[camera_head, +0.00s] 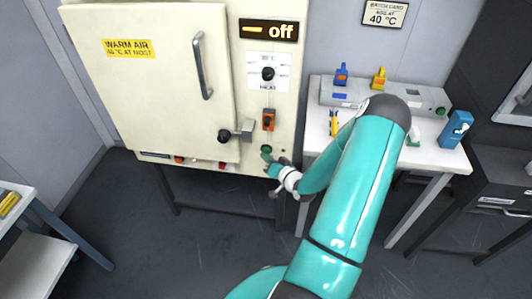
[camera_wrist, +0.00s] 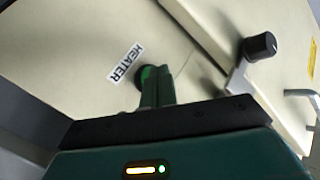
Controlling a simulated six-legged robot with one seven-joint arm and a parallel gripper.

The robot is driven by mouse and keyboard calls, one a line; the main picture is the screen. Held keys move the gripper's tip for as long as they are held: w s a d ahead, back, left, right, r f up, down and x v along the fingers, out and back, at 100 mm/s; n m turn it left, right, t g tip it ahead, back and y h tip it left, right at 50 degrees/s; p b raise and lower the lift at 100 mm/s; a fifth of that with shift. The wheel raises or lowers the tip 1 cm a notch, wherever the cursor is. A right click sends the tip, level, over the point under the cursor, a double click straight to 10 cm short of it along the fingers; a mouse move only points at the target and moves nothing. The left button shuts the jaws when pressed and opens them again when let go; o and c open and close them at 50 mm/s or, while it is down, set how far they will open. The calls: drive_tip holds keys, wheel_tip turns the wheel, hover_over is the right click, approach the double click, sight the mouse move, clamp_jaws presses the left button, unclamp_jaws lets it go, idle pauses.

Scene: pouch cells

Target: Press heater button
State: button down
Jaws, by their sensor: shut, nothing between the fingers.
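The green heater button (camera_head: 266,150) is low on the right-hand panel of the cream cabinet (camera_head: 279,120). In the wrist view the button (camera_wrist: 146,74) shows as a dark-rimmed green disc beside a HEATER label (camera_wrist: 126,62), partly hidden behind my fingers. My gripper (camera_head: 270,161) is shut and empty, with its fingertips right at the button. In the wrist view my gripper (camera_wrist: 156,84) overlaps the button's edge; I cannot tell whether it touches. The cabinet's display (camera_head: 268,31) reads "off".
The cabinet door (camera_head: 160,80) is shut, with a handle and a dark-knobbed latch (camera_head: 230,135) left of the button. An orange switch (camera_head: 268,119) and a dial (camera_head: 268,73) sit above the button. A white table (camera_head: 435,158) with devices stands on the right.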

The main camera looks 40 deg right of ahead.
drive_tip(key=shift+s+a, duration=0.1)
drive_tip(key=shift+s+a, duration=0.9)
drive_tip(key=shift+a, duration=0.3)
drive_tip(key=shift+s+a, duration=0.9)
drive_tip(key=shift+a, duration=0.25)
